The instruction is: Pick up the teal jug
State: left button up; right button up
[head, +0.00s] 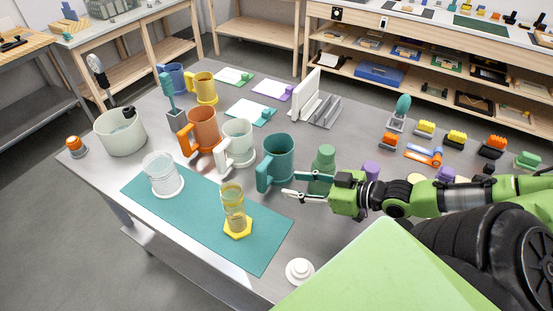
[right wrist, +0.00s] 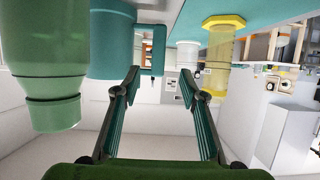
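The teal jug (head: 279,158) stands upright on the grey table, its handle (head: 262,177) facing the front left. My right gripper (head: 291,183) is open and empty, its fingers pointing left beside the jug's lower right side. In the right wrist view, which is upside down, the jug (right wrist: 110,45) is ahead and left of centre. Its handle (right wrist: 151,52) appears beyond the gap between the open fingertips (right wrist: 160,73); I cannot tell whether they touch it. My left gripper is not in view.
A green bottle (head: 322,168) stands close beside my right gripper, and also shows in the right wrist view (right wrist: 55,65). A white jug (head: 237,143) stands left of the teal jug. A yellow-based glass cylinder (head: 234,208) stands on the teal mat (head: 262,240). A white round piece (head: 299,271) lies near the front edge.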

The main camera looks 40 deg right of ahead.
aim_at(266, 179)
jog(key=shift+b+x, duration=1.25)
jog(key=shift+x, duration=2.25)
jog(key=shift+w+a+f, duration=0.1)
jog(key=shift+w, duration=0.35)
jog(key=shift+x, duration=2.6)
jog(key=shift+c, duration=0.4)
grip_shut()
